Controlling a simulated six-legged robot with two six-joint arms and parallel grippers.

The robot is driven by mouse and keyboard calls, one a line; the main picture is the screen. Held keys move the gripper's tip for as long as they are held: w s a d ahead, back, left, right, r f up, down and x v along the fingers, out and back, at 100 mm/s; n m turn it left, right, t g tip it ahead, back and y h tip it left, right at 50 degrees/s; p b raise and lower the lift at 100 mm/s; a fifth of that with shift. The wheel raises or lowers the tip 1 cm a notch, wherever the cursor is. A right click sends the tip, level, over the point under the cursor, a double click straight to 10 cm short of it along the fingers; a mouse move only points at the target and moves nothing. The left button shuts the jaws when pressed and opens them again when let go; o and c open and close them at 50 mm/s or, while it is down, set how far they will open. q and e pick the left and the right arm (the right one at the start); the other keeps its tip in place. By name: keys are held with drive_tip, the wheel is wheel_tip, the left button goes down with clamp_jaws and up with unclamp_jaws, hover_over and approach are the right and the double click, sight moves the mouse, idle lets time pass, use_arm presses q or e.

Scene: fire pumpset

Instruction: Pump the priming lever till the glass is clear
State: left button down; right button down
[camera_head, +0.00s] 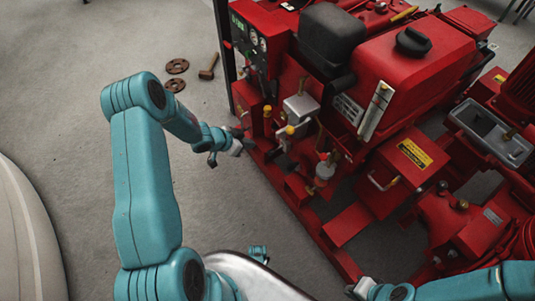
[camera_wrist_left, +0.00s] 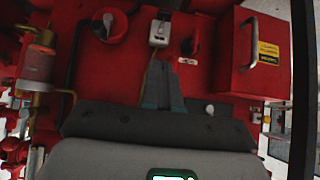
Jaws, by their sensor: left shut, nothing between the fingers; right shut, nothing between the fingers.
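The red pumpset (camera_head: 415,75) fills the right of the head view. Small levers with yellow tips stick out of its near side, one at the middle (camera_head: 290,130); I cannot tell for certain which is the priming lever. In the left wrist view a cylinder with brass fittings (camera_wrist_left: 37,66), reddish and glass-like, stands at the left; its contents are unclear. My left gripper (camera_head: 243,147) is shut and empty beside the near edge of the pumpset; its fingers (camera_wrist_left: 165,85) show in the wrist view in front of red panels. My right gripper (camera_head: 355,288) is shut and empty at the bottom.
A silver switch box (camera_wrist_left: 159,30), a red-and-grey round knob (camera_wrist_left: 110,25) and a red box with a handle (camera_wrist_left: 250,50) face the left wrist. Two rusty flanges (camera_head: 177,67) and a mallet (camera_head: 208,67) lie on the grey floor.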

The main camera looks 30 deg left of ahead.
use_arm(q)
drive_tip(key=shift+a, duration=0.1)
drive_tip(key=b, duration=0.4)
hover_over(271, 152)
drive_tip(key=s+a, duration=0.1)
drive_tip(key=s, duration=0.2)
wheel_tip(271, 152, down, 7)
wheel_tip(271, 152, down, 4)
drive_tip(key=shift+r+b, duration=0.2)
drive_tip(key=shift+b, duration=0.25)
drive_tip(key=shift+f, duration=0.3)
